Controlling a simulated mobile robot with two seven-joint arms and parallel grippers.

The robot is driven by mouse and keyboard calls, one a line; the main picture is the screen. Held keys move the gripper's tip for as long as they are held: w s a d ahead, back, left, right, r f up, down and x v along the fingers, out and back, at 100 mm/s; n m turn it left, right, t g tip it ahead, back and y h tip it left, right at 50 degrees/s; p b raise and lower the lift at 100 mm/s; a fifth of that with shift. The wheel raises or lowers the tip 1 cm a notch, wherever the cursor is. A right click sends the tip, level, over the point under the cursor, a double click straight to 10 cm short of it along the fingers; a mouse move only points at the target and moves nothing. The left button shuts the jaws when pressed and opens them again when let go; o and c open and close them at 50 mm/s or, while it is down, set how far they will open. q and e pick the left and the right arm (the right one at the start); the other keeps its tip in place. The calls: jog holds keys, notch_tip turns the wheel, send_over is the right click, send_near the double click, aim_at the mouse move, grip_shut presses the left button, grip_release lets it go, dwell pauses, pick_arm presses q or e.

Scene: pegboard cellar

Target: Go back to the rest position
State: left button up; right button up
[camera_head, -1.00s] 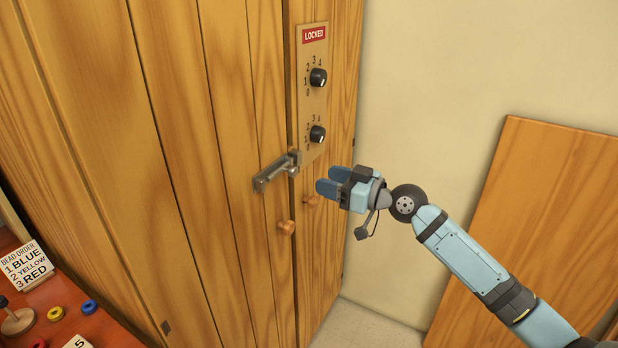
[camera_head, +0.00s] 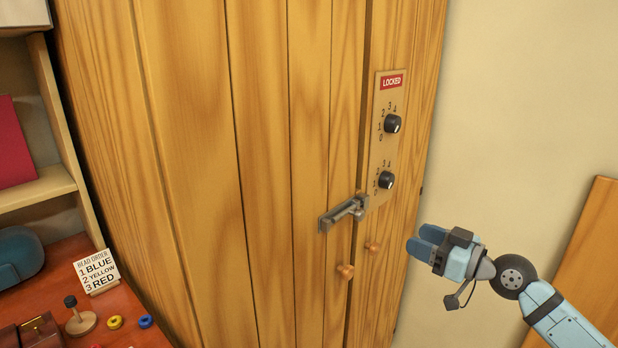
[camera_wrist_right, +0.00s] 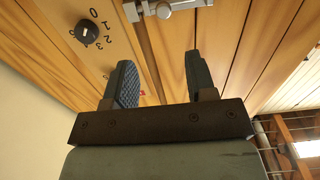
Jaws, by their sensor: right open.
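My right gripper (camera_head: 428,244) is open and empty in the head view, to the right of the wooden cabinet's latch and knobs. Its two fingers also show in the right wrist view (camera_wrist_right: 160,85), spread apart with nothing between them. Beyond them in that view are a dial (camera_wrist_right: 90,32) and the metal latch (camera_wrist_right: 165,8). My left gripper is not in view.
The wooden cabinet (camera_head: 265,150) is closed, with a red "LOCKED" label (camera_head: 391,82), two black dials and a metal latch (camera_head: 343,213). A red-brown desk (camera_head: 60,258) at lower left holds a bead-order card (camera_head: 98,272) and a peg stand (camera_head: 80,322). A wooden panel (camera_head: 592,262) leans at right.

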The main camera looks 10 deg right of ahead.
jog(key=s+a+f+m+g+h, duration=0.15)
jog(key=s+a+f, duration=0.3)
jog(key=f, duration=0.65)
jog(key=s+a+f+m+h, duration=0.25)
jog(key=s+f, duration=0.25)
jog(key=f, duration=0.6)
jog(key=s+a+f+m+g+h, duration=0.1)
jog(key=s+a+f+h, duration=0.15)
jog(key=s+f, duration=0.5)
jog(key=s+a+f+g+h, duration=0.1)
jog(key=s+a+f, duration=0.4)
jog(key=s, duration=0.4)
pick_arm(q)
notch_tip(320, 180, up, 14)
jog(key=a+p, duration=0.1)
jog(key=p, duration=1.5)
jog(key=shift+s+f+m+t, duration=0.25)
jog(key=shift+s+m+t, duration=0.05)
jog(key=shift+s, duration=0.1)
pick_arm(e)
notch_tip(320, 180, up, 13)
jog(key=d, duration=0.2)
jog(key=shift+s, duration=0.15)
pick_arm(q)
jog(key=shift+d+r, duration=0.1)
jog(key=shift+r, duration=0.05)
pick_arm(e)
jog(key=shift+f, duration=0.1)
